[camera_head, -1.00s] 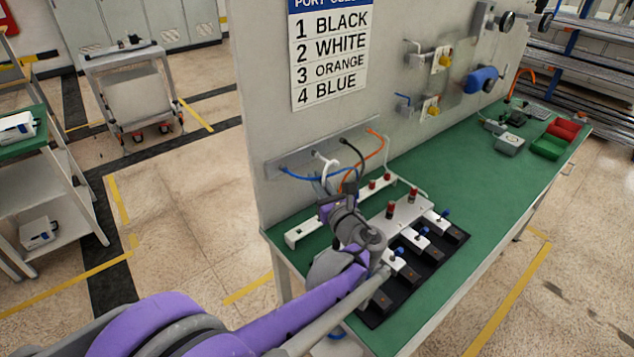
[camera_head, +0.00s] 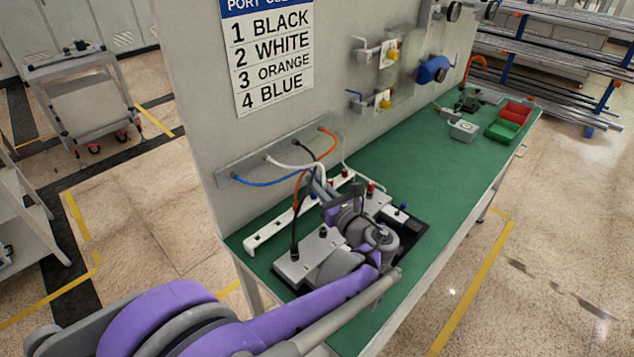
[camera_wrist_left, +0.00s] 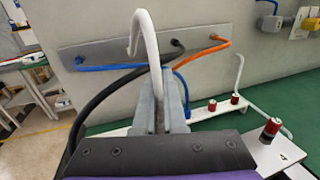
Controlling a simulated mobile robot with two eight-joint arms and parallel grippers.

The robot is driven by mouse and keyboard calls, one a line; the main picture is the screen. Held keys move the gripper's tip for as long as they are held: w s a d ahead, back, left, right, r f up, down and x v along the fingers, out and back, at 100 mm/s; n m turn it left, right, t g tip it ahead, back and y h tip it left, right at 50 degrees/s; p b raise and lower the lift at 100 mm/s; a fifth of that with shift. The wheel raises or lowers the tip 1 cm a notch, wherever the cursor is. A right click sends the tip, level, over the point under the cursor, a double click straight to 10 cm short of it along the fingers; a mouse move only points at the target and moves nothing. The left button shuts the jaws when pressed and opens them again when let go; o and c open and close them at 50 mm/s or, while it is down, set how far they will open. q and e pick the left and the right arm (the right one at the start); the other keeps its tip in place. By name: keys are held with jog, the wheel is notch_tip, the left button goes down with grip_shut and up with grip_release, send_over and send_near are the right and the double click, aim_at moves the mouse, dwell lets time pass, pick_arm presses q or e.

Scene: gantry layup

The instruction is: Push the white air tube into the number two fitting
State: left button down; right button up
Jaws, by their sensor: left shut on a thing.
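The white air tube (camera_head: 292,164) runs from the wall port strip to my left gripper (camera_head: 322,190). In the left wrist view the white tube (camera_wrist_left: 148,32) arches up above my left gripper (camera_wrist_left: 160,95), whose fingers are shut on it. The tube's free end is hidden by the fingers. The gripper is above the pale fitting plate (camera_head: 310,259) on the bench. A fitting numbered 4 (camera_wrist_left: 284,156) shows at the right in the wrist view. The number two fitting cannot be made out; my arm covers part of the plate. My right gripper is not in view.
The black tube (camera_head: 295,215) reaches down to the plate's left end. Orange (camera_head: 333,142) and blue (camera_head: 265,183) tubes hang close by. A white rail (camera_head: 262,238) lies behind the plate. The green bench (camera_head: 425,150) is clear toward its middle; bins (camera_head: 505,128) stand farther off.

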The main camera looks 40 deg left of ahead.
pick_arm(q)
jog(key=shift+f+b, duration=1.95)
jog(key=shift+f, duration=0.75)
jog(key=shift+f+b, duration=1.05)
jog(key=shift+f, duration=0.25)
jog(key=c, duration=1.4)
grip_release()
jog(key=shift+f, duration=0.1)
jog(key=shift+c, duration=0.2)
jog(key=o, duration=0.5)
jog(key=shift+d, duration=0.1)
jog(key=v, duration=1)
jog(key=shift+s+d, duration=0.15)
jog(key=shift+d, duration=0.15)
